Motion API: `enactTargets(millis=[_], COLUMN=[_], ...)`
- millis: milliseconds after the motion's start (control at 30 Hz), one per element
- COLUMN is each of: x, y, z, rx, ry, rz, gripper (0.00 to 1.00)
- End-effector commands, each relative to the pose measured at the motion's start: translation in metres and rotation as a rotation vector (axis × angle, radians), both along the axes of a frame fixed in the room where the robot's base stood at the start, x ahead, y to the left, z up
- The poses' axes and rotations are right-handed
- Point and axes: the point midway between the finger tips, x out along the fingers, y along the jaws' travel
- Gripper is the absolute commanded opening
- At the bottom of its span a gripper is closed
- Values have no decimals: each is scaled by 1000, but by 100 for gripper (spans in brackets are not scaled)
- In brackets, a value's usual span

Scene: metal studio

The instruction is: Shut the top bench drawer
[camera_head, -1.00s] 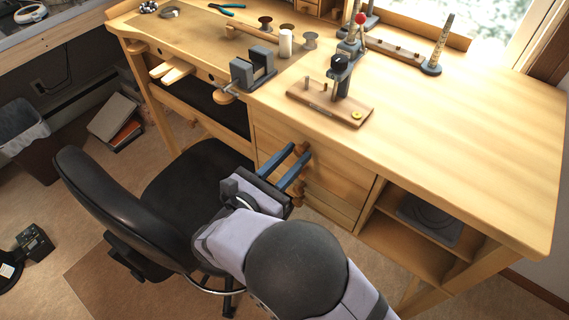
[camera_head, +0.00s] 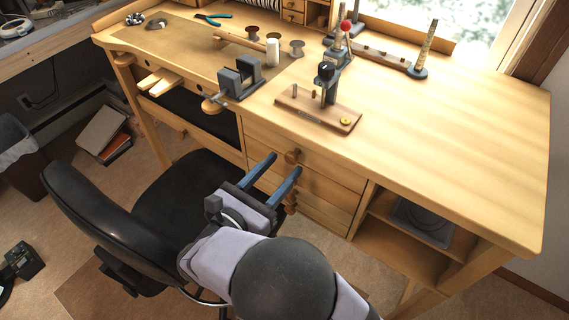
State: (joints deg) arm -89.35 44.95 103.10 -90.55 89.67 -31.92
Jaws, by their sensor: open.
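The bench's top drawer (camera_head: 327,178) is the wooden front just below the bench top, right of the chair. Its front looks level with the drawer fronts under it, with no open gap that I can make out. Its round wooden knob (camera_head: 292,156) is in plain view. My gripper (camera_head: 285,164) has two blue fingers pointing at the drawer front. The fingers are apart and empty, with their tips just short of the knob and a little below it. A lower knob is partly hidden behind the right finger.
A black office chair (camera_head: 100,215) stands close on the left of my arm. The bench top (camera_head: 440,120) above holds a vise (camera_head: 240,77) and a wooden-based tool (camera_head: 318,110) near the front edge. Open shelves (camera_head: 405,250) lie right of the drawers.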

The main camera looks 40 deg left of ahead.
Motion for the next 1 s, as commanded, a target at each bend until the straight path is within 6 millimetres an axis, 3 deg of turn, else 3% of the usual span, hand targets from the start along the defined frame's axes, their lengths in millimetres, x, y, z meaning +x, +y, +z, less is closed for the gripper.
enactTargets(millis=[200,400,1000], x=[-31,-47,-46], y=[1,0,-4], z=[0,0,-3], rx=[1,1,5], ry=[-1,-1,6], rz=[3,0,-15], gripper=[44,44,44])
